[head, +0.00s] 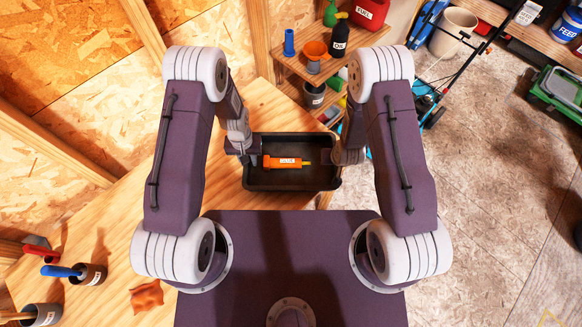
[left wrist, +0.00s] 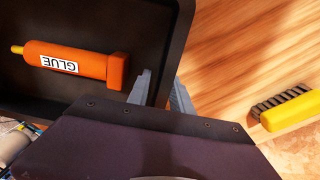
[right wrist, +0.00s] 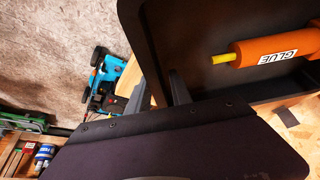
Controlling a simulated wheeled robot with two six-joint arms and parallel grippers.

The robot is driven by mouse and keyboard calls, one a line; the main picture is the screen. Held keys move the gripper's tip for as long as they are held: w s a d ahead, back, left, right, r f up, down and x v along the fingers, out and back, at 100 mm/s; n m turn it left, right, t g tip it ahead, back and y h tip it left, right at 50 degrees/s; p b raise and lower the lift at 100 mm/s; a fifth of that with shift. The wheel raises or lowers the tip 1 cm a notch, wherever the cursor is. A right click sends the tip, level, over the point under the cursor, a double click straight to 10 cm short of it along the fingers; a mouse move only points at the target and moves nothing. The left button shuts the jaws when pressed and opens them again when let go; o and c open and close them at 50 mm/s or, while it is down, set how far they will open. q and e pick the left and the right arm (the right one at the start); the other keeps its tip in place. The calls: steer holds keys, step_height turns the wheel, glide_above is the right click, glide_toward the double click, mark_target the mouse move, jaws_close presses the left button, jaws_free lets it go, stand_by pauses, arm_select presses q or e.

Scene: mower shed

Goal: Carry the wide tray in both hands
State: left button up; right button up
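The wide tray (head: 292,188) is black and rectangular, with raised walls, in the middle of the head view between my two arms. An orange glue tube (head: 285,162) with a yellow tip lies inside it. My left gripper (left wrist: 161,78) has one finger inside and one outside the tray's wall and is shut on it. My right gripper (right wrist: 160,82) straddles the opposite wall the same way and is shut on it. The tray looks about level; I cannot tell whether it touches the bench.
The wooden bench (head: 95,235) extends left, with pots of tools and an orange cloth (head: 146,297). A yellow brush (left wrist: 290,108) lies beside the tray. A shelf with an orange funnel (head: 314,52) and bottles stands beyond. Concrete floor (head: 480,190) is open at right.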

arm_select(q)
steer(key=shift+r, duration=0.15)
arm_select(e)
steer(key=shift+r, duration=0.1)
steer(key=v, duration=0.7)
steer(key=shift+s+r, duration=0.2)
arm_select(q)
step_height(320, 180, up, 12)
steer(key=shift+f, duration=0.35)
arm_select(e)
steer(key=d, duration=0.6)
steer(key=shift+s, duration=0.5)
arm_select(q)
steer(key=shift+b, duration=0.3)
arm_select(e)
steer(key=shift+a, duration=0.1)
